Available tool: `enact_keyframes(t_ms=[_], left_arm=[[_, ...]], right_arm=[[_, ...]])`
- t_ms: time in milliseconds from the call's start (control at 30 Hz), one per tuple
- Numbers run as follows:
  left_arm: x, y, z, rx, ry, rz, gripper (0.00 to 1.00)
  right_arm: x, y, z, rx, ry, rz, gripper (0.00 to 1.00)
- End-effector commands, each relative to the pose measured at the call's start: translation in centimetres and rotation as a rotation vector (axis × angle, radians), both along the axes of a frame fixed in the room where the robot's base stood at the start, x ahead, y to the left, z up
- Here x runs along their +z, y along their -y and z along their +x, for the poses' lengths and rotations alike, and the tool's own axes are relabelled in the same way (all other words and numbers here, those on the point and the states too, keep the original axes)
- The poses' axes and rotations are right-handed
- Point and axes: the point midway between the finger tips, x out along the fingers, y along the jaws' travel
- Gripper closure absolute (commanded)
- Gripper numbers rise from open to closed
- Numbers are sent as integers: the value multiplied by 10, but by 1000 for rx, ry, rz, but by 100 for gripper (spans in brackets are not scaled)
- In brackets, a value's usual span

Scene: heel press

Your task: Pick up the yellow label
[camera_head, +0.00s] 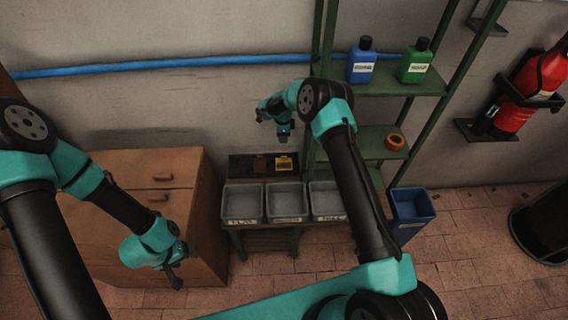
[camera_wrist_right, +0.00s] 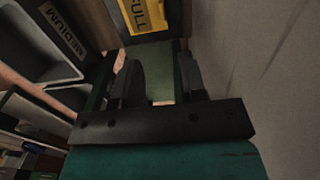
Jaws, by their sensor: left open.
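The yellow label (camera_head: 284,163) lies on the dark shelf (camera_head: 236,169) behind the grey bins. In the right wrist view the yellow label (camera_wrist_right: 144,14) shows at the top edge with dark lettering, partly cut off by the frame. My right gripper (camera_head: 284,137) points down just above the label in the head view. In the wrist view its fingers (camera_wrist_right: 161,82) are apart with nothing between them, and the label lies beyond their tips. My left gripper (camera_head: 179,279) is open and empty, low in front of the wooden cabinet.
A brown tag (camera_head: 260,164) lies left of the yellow label. Grey bins (camera_head: 287,202) with labels stand in front. Green shelf posts (camera_head: 318,70) rise close by on the right. A blue bin (camera_head: 412,207) stands at right; the wooden cabinet (camera_head: 150,170) is at left.

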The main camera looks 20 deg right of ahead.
Motion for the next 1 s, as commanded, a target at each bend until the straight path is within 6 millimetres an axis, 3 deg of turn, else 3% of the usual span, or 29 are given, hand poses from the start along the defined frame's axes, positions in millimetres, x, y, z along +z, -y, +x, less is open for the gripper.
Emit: enact_keyframes(t_ms=[467,1000], left_arm=[[0,0,0,0,0,0,38],[0,0,0,0,0,0,38]], right_arm=[[-78,0,-2,0,-1,-1,62],[-89,-1,-1,1,-1,0,62]])
